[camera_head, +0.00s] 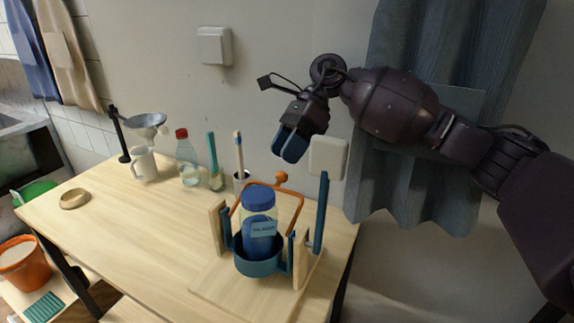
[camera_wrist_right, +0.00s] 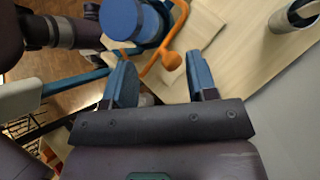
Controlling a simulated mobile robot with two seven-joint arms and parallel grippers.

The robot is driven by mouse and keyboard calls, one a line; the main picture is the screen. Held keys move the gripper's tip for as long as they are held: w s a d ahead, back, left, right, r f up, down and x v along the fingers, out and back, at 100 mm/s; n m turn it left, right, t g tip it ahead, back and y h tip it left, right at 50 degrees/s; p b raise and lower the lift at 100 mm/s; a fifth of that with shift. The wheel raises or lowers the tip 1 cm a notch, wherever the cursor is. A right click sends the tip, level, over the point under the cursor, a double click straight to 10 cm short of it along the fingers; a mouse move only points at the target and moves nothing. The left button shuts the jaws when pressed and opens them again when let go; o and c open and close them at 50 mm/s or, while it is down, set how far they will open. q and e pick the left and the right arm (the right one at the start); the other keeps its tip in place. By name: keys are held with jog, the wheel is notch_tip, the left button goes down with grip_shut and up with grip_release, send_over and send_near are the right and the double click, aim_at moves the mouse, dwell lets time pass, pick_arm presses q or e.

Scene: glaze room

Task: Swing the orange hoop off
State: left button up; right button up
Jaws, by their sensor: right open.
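The orange hoop (camera_head: 298,207) stands behind and around the blue-lidded jar (camera_head: 258,217), with a round orange knob (camera_head: 281,177) at its top. The jar, filled with something blue and labelled, sits in a blue ring holder (camera_head: 258,267) between wooden uprights. My right gripper (camera_head: 290,146) is above and behind the hoop, apart from it, with its fingers pointing down. In the right wrist view my gripper (camera_wrist_right: 161,82) is open and empty. The hoop (camera_wrist_right: 179,25) and knob (camera_wrist_right: 172,60) show beyond the fingertips, beside the blue lid (camera_wrist_right: 130,20). My left gripper is not in view.
A blue post (camera_head: 321,213) rises right of the jar. A brush in a cup (camera_head: 241,174), bottles (camera_head: 187,165), a white jug (camera_head: 145,165) and a wooden ring (camera_head: 74,199) stand to the left. The wall is close behind. The table's left front is clear.

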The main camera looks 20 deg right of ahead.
notch_tip(320, 180, up, 15)
jog(key=shift+p, duration=0.3)
jog(key=shift+f, duration=0.1)
jog(key=shift+f, duration=0.1)
